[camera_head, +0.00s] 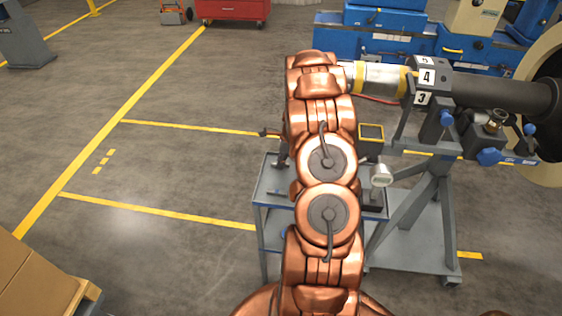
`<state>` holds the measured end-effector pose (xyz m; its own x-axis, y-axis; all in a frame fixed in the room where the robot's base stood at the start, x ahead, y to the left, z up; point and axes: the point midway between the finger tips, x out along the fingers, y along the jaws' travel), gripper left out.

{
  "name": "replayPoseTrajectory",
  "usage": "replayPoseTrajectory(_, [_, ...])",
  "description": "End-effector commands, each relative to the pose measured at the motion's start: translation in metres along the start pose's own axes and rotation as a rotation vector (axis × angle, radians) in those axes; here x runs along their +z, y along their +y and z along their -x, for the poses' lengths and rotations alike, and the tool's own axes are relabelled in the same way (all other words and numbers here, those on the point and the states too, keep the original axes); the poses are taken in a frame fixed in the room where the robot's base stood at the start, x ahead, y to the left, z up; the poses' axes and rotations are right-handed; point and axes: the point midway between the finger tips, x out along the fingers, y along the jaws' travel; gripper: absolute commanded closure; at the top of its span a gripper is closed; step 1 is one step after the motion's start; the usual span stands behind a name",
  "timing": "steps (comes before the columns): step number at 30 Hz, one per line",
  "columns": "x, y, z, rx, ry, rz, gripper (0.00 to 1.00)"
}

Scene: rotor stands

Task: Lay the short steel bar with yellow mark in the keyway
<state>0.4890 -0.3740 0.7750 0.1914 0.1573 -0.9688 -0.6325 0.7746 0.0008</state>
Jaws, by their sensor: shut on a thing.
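My copper arm rises through the middle of the view and hides much of the work area. A dark part of my gripper (281,156) shows at the arm's left edge, over the grey trolley (270,190). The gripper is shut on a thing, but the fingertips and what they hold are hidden. I cannot make out the short steel bar or its yellow mark. A steel shaft (382,78) with yellow bands lies level to the right of the arm's top. It joins a dark collar numbered 5, 4 and 3 (427,78). I cannot make out the keyway.
A grey stand (437,215) carries the rotor at right, with blue-handled clamps (489,156). A pale cup-shaped thing (381,174) is at the trolley's right side. Blue machines (385,42) and a red cabinet (233,10) stand behind. Boxes (35,280) are lower left. The left floor is clear.

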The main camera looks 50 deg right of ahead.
Motion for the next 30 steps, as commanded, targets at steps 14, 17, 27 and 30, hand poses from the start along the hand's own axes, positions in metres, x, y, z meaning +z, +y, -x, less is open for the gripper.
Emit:
replayPoseTrajectory(14, [0.007, -0.001, 0.029, -0.004, 0.0, 0.001, 1.0])
replayPoseTrajectory(17, [0.009, -0.001, 0.034, -0.004, 0.0, 0.002, 1.0])
replayPoseTrajectory(27, [0.013, -0.001, 0.051, -0.002, 0.0, 0.001, 1.0])
replayPoseTrajectory(30, [0.014, 0.0, 0.053, -0.001, 0.0, 0.0, 1.0])
